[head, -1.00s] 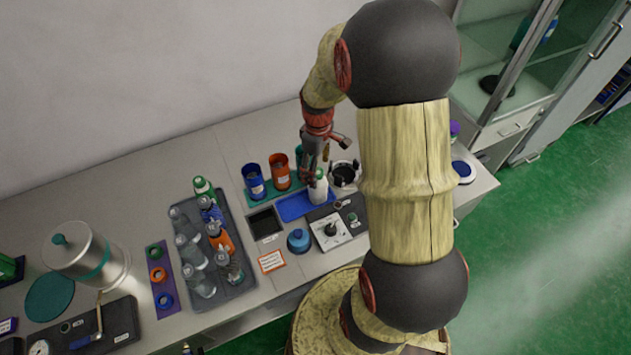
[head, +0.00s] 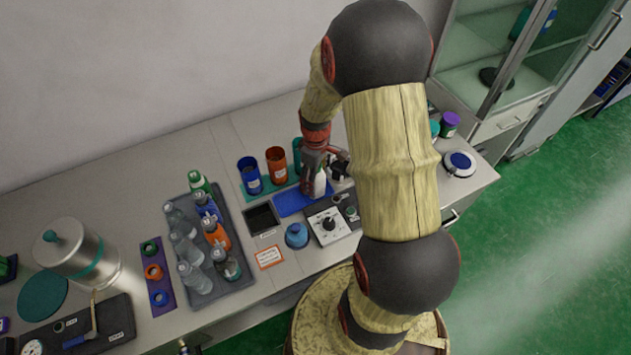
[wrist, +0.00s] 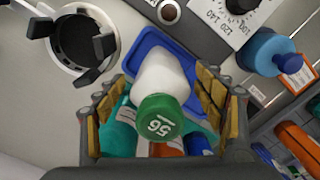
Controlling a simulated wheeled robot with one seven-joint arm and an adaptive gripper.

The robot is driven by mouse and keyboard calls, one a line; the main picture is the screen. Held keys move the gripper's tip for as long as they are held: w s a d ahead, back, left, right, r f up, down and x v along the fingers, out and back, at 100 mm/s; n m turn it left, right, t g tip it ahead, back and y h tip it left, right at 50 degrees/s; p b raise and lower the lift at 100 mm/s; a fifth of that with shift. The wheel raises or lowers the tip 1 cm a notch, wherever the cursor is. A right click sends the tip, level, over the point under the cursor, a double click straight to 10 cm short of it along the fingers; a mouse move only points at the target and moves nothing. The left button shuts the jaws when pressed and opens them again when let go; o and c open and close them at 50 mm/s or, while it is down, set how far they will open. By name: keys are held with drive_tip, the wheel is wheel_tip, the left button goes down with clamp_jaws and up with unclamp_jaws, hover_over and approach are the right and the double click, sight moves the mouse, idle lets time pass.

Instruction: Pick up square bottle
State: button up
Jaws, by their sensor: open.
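In the wrist view my gripper (wrist: 160,92) is open, with one finger on each side of the bottle. A gap shows on the right; contact on the left is unclear.
A dial box (head: 329,226) and a blue bottle (head: 297,236) are in front. A grey tray (head: 243,272) of several bottles lies left.

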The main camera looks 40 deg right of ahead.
drive_tip(key=shift+c, duration=0.8)
drive_tip(key=c, duration=1.4)
drive_tip(key=shift+o, duration=0.2)
drive_tip(key=shift+r, duration=0.1)
